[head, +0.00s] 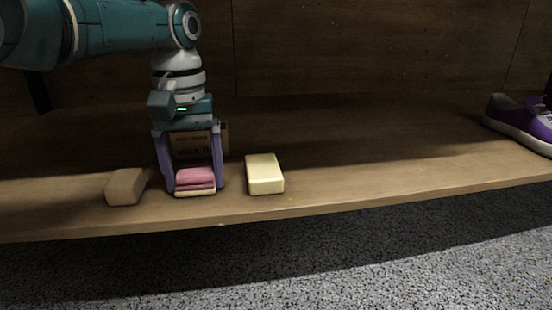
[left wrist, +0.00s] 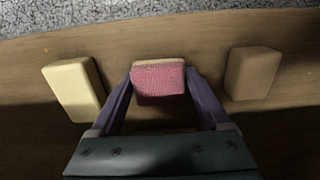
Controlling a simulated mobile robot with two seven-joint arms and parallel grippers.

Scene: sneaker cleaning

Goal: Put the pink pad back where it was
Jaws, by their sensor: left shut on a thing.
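The pink pad (head: 195,178) has a rough pink face and a pale tan layer along its lower edge. It is between the two purple fingers of my left gripper (head: 194,187), which points down and is shut on it. The pad is at or just above the wooden shelf near its front edge; I cannot tell whether it touches. In the left wrist view the pad (left wrist: 158,82) sits between the fingertips (left wrist: 160,80). My right gripper does not show.
A pale yellow block (head: 265,174) lies right of the pad and a tan block (head: 125,187) lies left, both close by. A brown box with print (head: 225,138) stands behind the gripper. A purple sneaker (head: 520,122) is far right. The shelf (head: 390,170) between is clear.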

